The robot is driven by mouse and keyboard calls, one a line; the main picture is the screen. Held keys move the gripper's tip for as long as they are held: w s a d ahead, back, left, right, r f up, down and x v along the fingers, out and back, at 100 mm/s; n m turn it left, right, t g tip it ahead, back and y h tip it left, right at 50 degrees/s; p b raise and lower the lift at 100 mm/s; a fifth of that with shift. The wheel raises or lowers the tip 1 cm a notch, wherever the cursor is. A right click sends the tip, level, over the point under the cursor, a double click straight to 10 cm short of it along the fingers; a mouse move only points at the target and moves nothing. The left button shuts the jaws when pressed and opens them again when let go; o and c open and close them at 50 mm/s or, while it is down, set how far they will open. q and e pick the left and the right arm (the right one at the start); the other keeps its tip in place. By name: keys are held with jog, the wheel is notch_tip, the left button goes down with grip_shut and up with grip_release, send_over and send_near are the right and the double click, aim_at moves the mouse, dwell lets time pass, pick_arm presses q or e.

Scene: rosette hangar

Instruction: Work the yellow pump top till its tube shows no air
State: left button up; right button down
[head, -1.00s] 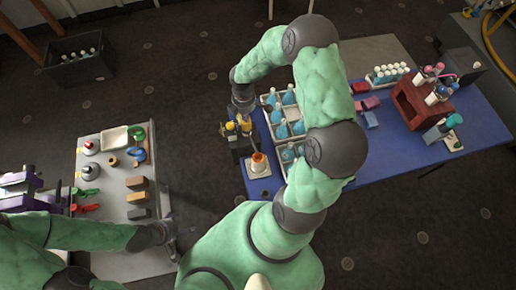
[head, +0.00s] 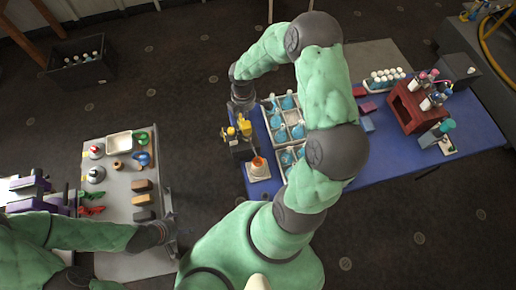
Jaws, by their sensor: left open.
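A dark pump stand (head: 241,151) with yellow parts sits at the left edge of the blue table. One yellow top (head: 245,128) stands above it and a smaller yellow piece (head: 231,132) is at its left. My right gripper (head: 242,109) hangs just behind and above the yellow top; its fingers are too small and dark to read, and contact cannot be told. No tube or air in it can be made out. My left gripper (head: 172,231) is open and empty beside the grey table's right edge, away from the pump.
An orange-topped item on a white base (head: 258,170) stands in front of the pump. A white tray of blue bottles (head: 265,118) is to its right, partly behind my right arm. A red rack (head: 405,107) is further right. The grey table (head: 120,210) holds blocks and tools.

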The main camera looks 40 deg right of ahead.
notch_tip(320, 180, up, 3)
jog(key=shift+r+p, duration=0.1)
jog(key=shift+p, duration=0.95)
dwell(0.4)
